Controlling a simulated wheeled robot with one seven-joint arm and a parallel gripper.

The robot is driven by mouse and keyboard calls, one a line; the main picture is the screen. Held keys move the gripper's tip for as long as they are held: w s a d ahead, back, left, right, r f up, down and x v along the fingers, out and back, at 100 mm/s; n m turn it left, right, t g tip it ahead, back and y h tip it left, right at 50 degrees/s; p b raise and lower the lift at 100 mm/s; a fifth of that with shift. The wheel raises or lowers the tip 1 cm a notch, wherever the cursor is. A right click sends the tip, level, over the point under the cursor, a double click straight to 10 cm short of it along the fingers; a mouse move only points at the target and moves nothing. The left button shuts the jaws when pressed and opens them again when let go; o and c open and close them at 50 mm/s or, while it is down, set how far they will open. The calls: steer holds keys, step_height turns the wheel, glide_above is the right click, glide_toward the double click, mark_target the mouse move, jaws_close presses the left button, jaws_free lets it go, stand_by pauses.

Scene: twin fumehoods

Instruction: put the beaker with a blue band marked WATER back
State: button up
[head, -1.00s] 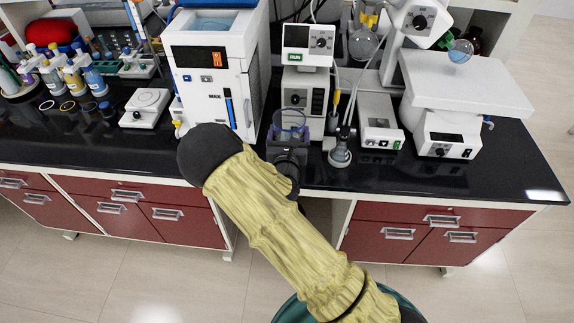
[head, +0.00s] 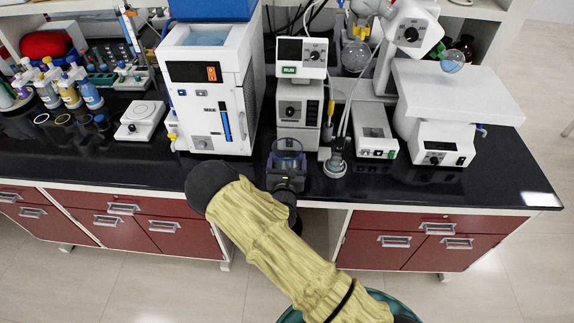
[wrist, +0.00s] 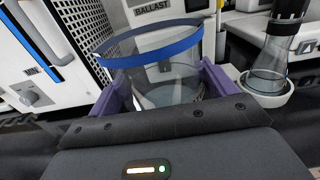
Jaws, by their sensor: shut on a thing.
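My gripper (wrist: 165,100) is shut on a clear glass beaker (wrist: 160,68), its purple fingers on either side of it. The beaker has a blue band around its rim and looks empty and roughly upright. I cannot read a WATER mark on it. In the head view the beaker (head: 288,157) and my gripper (head: 287,173) are over the front part of the black bench, in front of a white unit with a knob. My forearm hides part of the bench edge. I cannot tell whether the beaker touches the bench.
A white boxy machine (head: 208,95) stands to the left, and the knobbed unit (head: 298,105) behind. A flask on a round base (head: 335,162) is close on the right, beside a small white box (head: 375,135). Black bench (head: 420,182) is clear along the front right.

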steer(key=shift+s+a+f, duration=0.15)
steer(key=shift+s+f, duration=0.05)
steer(key=shift+f, duration=0.8)
steer(key=shift+w+d+f, duration=0.15)
steer(key=shift+d+f, duration=0.05)
steer(key=shift+d, duration=0.25)
steer(key=shift+a+f, duration=0.1)
steer(key=shift+a, duration=0.05)
steer(key=o, duration=1.4)
steer(key=shift+a, duration=0.1)
